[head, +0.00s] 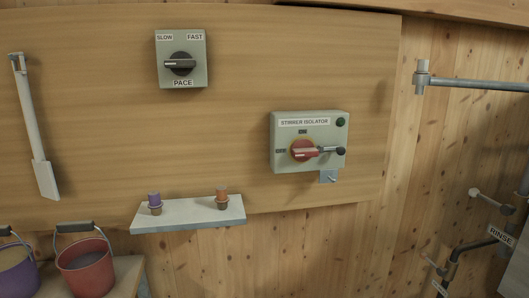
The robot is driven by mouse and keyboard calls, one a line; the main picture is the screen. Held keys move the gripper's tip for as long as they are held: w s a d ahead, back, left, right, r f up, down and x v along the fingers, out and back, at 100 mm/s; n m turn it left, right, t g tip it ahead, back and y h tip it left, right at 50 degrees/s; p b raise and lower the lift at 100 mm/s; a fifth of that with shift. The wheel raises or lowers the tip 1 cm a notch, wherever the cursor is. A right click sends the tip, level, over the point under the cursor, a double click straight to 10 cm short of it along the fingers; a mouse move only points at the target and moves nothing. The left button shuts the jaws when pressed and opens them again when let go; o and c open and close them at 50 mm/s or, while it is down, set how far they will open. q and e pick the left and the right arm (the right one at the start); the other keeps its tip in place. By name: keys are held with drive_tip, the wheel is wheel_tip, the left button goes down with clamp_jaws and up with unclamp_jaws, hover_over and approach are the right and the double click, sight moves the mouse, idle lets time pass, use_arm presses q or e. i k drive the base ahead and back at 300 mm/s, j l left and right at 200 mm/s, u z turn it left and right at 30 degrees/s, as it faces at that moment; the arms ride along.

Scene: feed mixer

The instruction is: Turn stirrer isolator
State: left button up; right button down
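The stirrer isolator (288,161) is a light grey box on the wooden panel, right of the middle. Its label reads STIRRER ISOLATOR. A red rotary handle (308,153) sits on a yellow disc and lies about horizontal, with a dark knob (338,151) at its right end. Small labels sit above the disc and to its left, too small to read surely. A dark green round lamp or button (340,122) is at the box's upper right. A small metal tab (329,176) hangs below. Neither of my grippers is in view.
A PACE switch box (202,75) is mounted up left. A shelf (188,217) below holds a purple-topped (155,199) and an orange-topped (221,194) small piece. A white paddle (41,160) and buckets (84,267) are left.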

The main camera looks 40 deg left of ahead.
sight(302, 150)
drive_tip(key=u, duration=1.1)
